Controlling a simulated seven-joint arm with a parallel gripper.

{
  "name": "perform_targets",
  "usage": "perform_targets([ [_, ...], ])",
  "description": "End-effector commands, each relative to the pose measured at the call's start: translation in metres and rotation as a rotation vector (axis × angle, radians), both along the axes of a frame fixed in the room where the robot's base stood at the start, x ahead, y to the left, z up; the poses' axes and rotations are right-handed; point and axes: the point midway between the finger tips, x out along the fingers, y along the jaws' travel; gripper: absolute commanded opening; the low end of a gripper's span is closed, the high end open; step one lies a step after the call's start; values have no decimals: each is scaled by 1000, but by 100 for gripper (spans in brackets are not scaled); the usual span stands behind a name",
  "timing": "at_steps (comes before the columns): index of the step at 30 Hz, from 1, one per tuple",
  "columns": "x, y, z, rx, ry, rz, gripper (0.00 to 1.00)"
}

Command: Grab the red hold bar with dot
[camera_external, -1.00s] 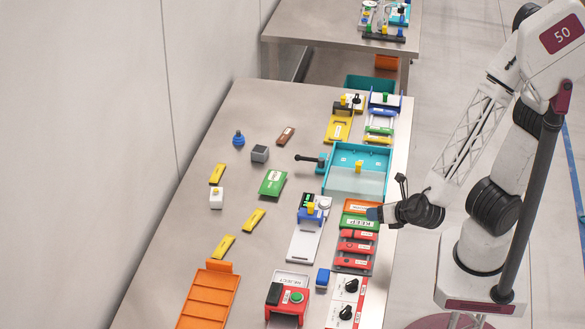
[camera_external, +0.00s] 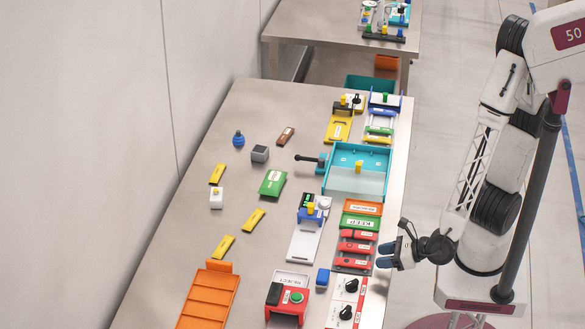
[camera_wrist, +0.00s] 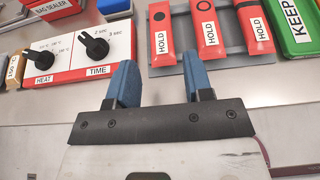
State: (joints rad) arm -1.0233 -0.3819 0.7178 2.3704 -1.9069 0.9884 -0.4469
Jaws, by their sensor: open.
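Three red HOLD bars lie side by side on a grey rack (camera_wrist: 232,50): a left bar (camera_wrist: 161,55), a middle bar (camera_wrist: 207,14) and a right bar (camera_wrist: 253,16) in the wrist view. In the external view the red bars (camera_external: 356,247) sit near the table's right edge. My gripper (camera_wrist: 159,82) is open and empty, with blue fingertips short of the left bar. In the external view my gripper (camera_external: 386,256) is just right of the rack.
A green KEEP block (camera_wrist: 292,25) lies right of the bars. A HEAT and TIME panel (camera_wrist: 75,52) with black knobs lies left of them. The metal table (camera_external: 265,215) holds many other parts; its front strip near my fingers is clear.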

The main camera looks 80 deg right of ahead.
Motion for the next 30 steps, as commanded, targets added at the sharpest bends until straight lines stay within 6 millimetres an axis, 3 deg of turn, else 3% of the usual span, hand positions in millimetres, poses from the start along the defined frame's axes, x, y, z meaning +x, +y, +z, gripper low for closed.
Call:
perform_targets([
  [19, 22, -1, -10, 1, 1, -4, 47],
  [30, 24, 0, -10, 1, 0, -2, 47],
])
